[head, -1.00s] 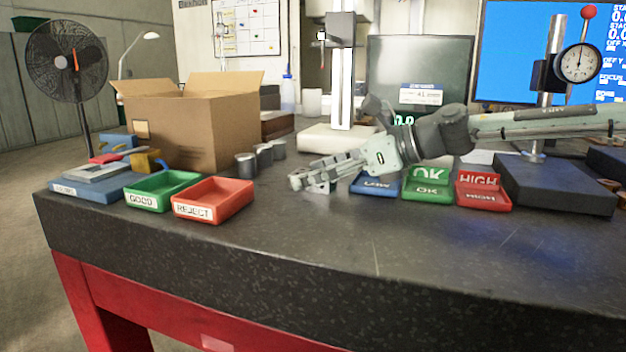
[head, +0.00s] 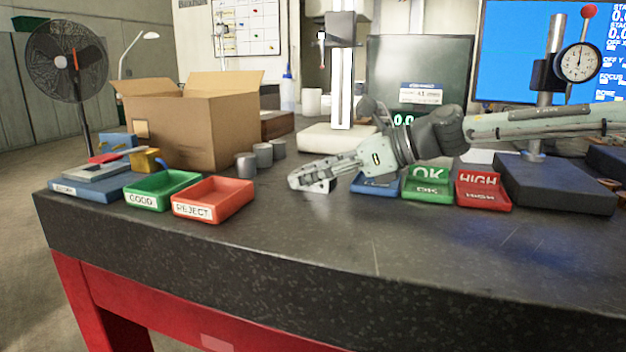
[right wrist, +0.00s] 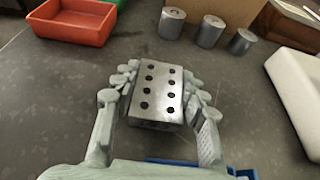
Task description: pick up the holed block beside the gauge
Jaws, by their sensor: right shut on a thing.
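The holed block (right wrist: 157,94) is a grey metal block with two rows of dark holes, between the fingers of my right gripper (right wrist: 159,92) in the right wrist view. The fingers are shut on its two sides. In the head view my right gripper (head: 312,182) is low over the table, left of the blue tray, and a small part of the block (head: 322,187) shows under it. I cannot tell whether the block touches the table. The dial gauge (head: 578,63) is on a stand at the far right. My left gripper is not in view.
Blue LOW (head: 374,188), green OK (head: 428,190) and red HIGH (head: 483,191) trays stand right of the gripper. Green GOOD (head: 161,190) and red REJECT (head: 212,200) trays stand left. Three grey cylinders (head: 264,155) are behind. The front of the table (head: 330,240) is clear.

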